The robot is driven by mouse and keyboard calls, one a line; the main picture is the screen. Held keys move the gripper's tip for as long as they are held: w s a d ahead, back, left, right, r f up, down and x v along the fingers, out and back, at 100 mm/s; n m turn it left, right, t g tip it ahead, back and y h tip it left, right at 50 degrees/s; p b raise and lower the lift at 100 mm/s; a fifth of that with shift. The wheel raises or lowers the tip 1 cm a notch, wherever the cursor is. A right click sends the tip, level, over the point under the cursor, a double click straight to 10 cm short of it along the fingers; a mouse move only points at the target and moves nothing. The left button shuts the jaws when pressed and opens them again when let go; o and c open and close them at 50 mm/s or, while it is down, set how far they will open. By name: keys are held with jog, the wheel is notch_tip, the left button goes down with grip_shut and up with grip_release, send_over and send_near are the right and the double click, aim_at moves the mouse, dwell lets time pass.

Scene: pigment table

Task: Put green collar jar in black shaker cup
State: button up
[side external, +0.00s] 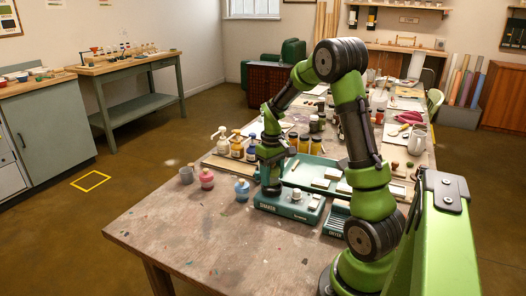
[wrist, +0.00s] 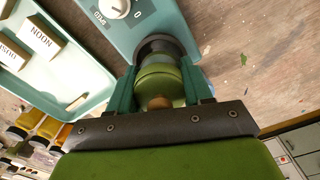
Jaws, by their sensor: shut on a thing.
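The green collar jar (wrist: 160,78) shows in the wrist view between the two teal fingers of my gripper (wrist: 160,88), with a wooden knob on its near end. My gripper is shut on it. The black shaker cup (wrist: 160,46) is a dark ring on the teal shaker base, just beyond the jar and in line with it. The jar overlaps the cup's opening; how deep it sits is hidden. In the side view my gripper (side external: 271,172) points down directly over the left part of the shaker base (side external: 290,207), and hides most of the jar and cup.
A blue jar (side external: 242,191), a pink jar (side external: 207,179) and a grey cup (side external: 186,175) stand left of the shaker. Pump bottles (side external: 237,146) and amber jars (side external: 304,143) stand behind. A teal tray (side external: 311,166) holds labelled blocks. The front tabletop is clear.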

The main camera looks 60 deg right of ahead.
jog(key=shift+f, duration=0.15)
dwell(0.8)
jog(key=shift+f, duration=0.35)
